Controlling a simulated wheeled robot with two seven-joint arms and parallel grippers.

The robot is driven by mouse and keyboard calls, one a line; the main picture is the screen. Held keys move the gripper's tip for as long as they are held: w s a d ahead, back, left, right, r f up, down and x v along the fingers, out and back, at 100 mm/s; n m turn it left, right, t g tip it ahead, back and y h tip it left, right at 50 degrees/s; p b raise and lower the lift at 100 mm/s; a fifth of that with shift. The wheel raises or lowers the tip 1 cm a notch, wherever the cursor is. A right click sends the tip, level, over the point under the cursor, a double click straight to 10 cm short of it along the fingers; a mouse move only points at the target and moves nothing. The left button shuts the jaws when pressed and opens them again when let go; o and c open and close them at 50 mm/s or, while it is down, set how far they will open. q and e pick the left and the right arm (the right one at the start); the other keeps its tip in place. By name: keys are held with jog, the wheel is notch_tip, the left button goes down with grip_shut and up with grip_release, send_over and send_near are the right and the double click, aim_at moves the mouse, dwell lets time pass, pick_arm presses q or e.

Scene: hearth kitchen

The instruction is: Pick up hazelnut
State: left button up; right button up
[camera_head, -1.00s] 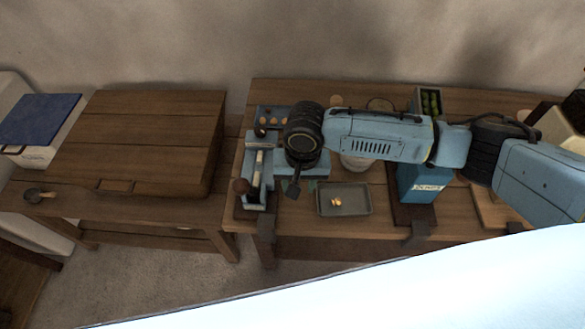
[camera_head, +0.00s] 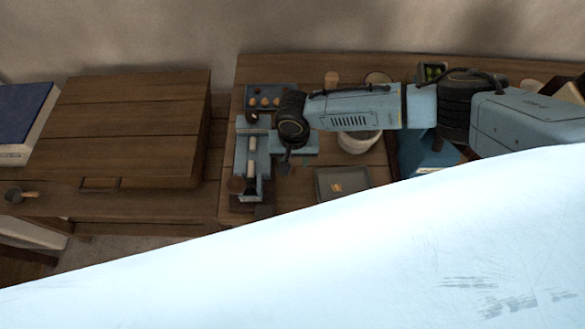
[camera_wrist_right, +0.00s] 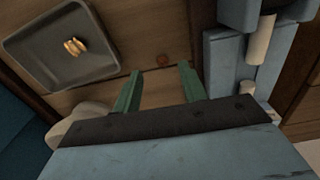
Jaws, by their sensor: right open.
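My right gripper (camera_head: 285,167) points down between the blue lever device and the grey tray in the head view. Several round brown nuts (camera_head: 265,101) sit in a blue holder at the back. My left gripper is not in view.
A grey tray (camera_head: 325,195) holds pale yellow-brown pieces (camera_wrist_right: 74,47). The blue lever device (camera_head: 240,160) stands close beside my gripper. A white bowl (camera_head: 357,142) and a blue box (camera_head: 425,155) are to the right. A pale surface close to the camera hides the lower picture.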

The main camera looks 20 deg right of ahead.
notch_tip(320, 180, down, 4)
jog(key=shift+w+a+f, duration=0.1)
jog(key=shift+w+f, duration=0.05)
grip_shut()
dwell(0.3)
